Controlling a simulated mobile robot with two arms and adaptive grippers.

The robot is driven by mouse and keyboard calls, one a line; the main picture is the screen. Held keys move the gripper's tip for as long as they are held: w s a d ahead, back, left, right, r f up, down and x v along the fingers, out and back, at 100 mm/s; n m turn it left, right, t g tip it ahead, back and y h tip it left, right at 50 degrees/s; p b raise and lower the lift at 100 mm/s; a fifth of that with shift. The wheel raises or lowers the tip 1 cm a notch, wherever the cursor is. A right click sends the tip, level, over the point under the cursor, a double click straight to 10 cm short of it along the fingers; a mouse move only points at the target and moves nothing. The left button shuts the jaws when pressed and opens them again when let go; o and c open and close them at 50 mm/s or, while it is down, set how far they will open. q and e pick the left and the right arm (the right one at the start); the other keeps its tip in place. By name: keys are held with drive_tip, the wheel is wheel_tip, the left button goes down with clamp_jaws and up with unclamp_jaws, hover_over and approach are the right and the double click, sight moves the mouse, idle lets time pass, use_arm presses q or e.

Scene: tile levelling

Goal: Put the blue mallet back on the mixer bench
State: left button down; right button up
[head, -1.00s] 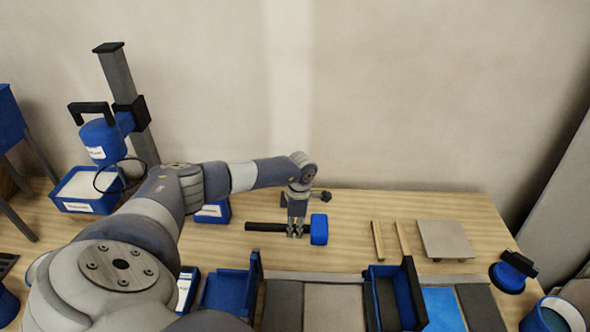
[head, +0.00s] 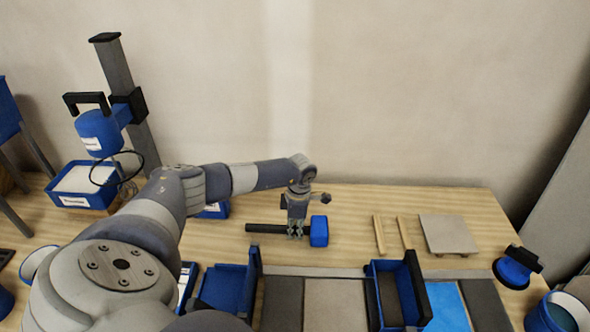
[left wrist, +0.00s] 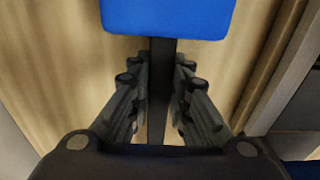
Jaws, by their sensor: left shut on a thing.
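The blue mallet (head: 319,231) has a blue block head and a black handle, which points left in the head view. My left gripper (head: 295,234) is shut on the black handle close to the head. In the left wrist view the fingers (left wrist: 158,100) stand on both sides of the handle, and the blue head (left wrist: 168,16) shows at the top. The mallet is over the wooden bench (head: 350,205); I cannot tell whether it touches the wood. My right gripper is not in view.
A blue mixer on a stand (head: 98,132) is at the left, above a blue tray (head: 82,184). A grey tile (head: 447,233) and two wooden strips (head: 391,234) lie right of the mallet. Blue boxes (head: 398,292) stand along the front. Bare wood lies around the mallet.

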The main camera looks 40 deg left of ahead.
use_arm(q)
drive_tip(key=shift+f+b, duration=0.3)
drive_tip(key=shift+f, duration=0.1)
drive_tip(key=c, duration=1.4)
unclamp_jaws()
